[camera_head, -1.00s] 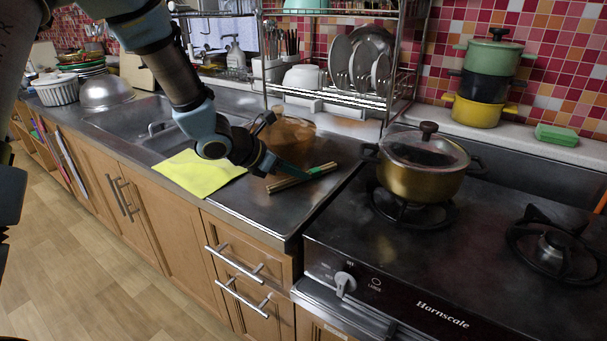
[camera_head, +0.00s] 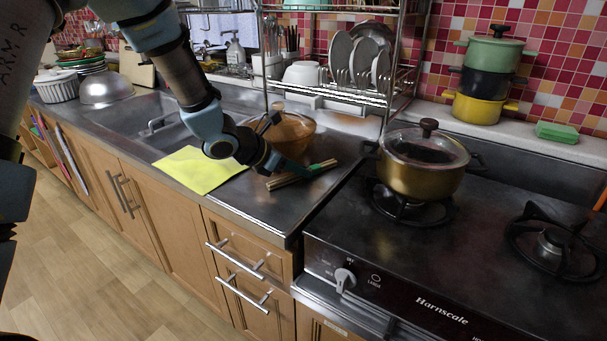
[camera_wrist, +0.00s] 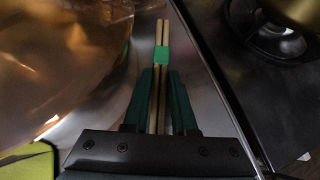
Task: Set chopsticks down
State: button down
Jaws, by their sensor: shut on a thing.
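The chopsticks (camera_head: 326,166) are a pair of pale wooden sticks with a green band. They lie level at or just above the steel counter (camera_head: 275,208); I cannot tell whether they touch it. My gripper (camera_head: 296,171) is shut on them. In the wrist view, the chopsticks (camera_wrist: 162,36) run forward between the dark green fingers of my gripper (camera_wrist: 160,80), with the green band beyond the fingertips. Part of their length is hidden by the fingers.
An amber bowl (camera_head: 292,132) stands close behind my gripper; a yellow cloth (camera_head: 200,170) lies to the left. A lidded gold pot (camera_head: 420,180) sits on the stove at right. A dish rack (camera_head: 345,95) stands behind. The counter front is clear.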

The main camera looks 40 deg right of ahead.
jog(key=shift+r, duration=0.1)
jog(key=shift+r, duration=0.6)
jog(key=shift+w+a+r+b, duration=0.15)
jog(key=shift+r+b, duration=0.25)
jog(key=shift+r, duration=0.7)
jog(key=a+b, duration=0.1)
jog(key=a, duration=0.5)
jog(key=w+a+b, duration=0.1)
jog(key=a, duration=0.4)
jog(key=w+a+b, duration=0.1)
jog(key=a, duration=0.5)
jog(key=shift+a, duration=0.3)
